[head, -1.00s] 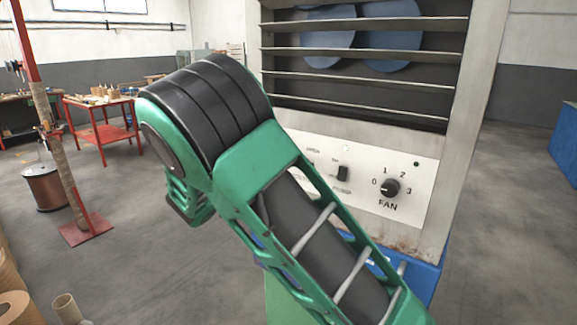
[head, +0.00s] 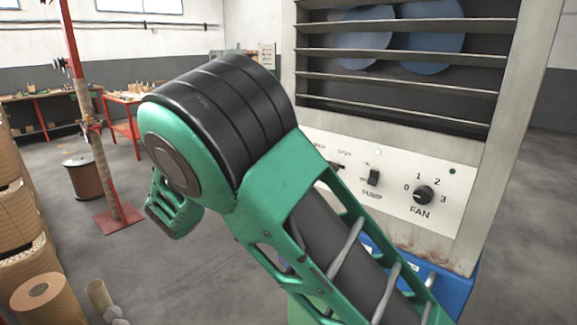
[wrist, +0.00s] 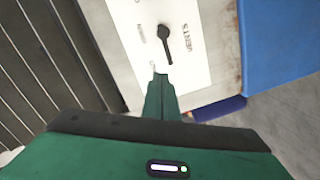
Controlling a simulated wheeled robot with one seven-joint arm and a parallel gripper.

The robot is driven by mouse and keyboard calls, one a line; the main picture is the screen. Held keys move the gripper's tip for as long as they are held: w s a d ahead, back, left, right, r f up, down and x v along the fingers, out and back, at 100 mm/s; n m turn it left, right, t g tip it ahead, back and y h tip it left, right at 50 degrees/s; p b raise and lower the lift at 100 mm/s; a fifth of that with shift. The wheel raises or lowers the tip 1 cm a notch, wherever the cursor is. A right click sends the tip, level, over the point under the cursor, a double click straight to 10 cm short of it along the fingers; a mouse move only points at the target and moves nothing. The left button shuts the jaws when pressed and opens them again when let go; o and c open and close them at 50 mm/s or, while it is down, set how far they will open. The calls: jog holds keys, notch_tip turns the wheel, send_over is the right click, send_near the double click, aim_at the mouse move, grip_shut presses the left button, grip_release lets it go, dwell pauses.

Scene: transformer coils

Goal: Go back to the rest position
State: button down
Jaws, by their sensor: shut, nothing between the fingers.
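My gripper (wrist: 160,84) shows in the wrist view with its green fingers together and nothing between them. Its tips appear in front of the lower part of the white control panel (wrist: 150,45). A black switch (wrist: 165,42) marked VENTS is just beyond the tips; I see no clear contact. In the head view my green and black arm is bent across the middle and hides the left part of the panel. My fingers cannot be made out there.
The grey cooler (head: 520,110) has dark slats, a FAN knob (head: 423,195) and a PUMP switch (head: 374,177). A red post (head: 92,130) and a copper-coloured spool (head: 83,178) stand at left. Cardboard rolls (head: 40,290) are at lower left. Floor is open right of the cooler.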

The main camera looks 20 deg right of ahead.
jog(key=s+d+f+m+g+y, duration=0.2)
jog(key=s+d+f+g+y, duration=0.15)
jog(key=s+d, duration=0.5)
jog(key=s+d+f+m+g+y, duration=0.25)
jog(key=s+d+f, duration=0.25)
jog(key=d, duration=0.6)
jog(key=s+a+f+m+y, duration=0.1)
jog(key=s+y, duration=0.3)
jog(key=s, duration=0.9)
jog(key=s+a+f+m+g+y, duration=0.1)
jog(key=s+a+y, duration=0.3)
jog(key=s, duration=0.9)
jog(key=shift+s+a+f+y, duration=0.15)
jog(key=shift+s+f+y, duration=0.2)
jog(key=shift+f+y, duration=0.3)
jog(key=shift+w+g, duration=0.1)
jog(key=shift+g, duration=0.2)
jog(key=shift+w+f, duration=0.25)
jog(key=shift+w, duration=0.25)
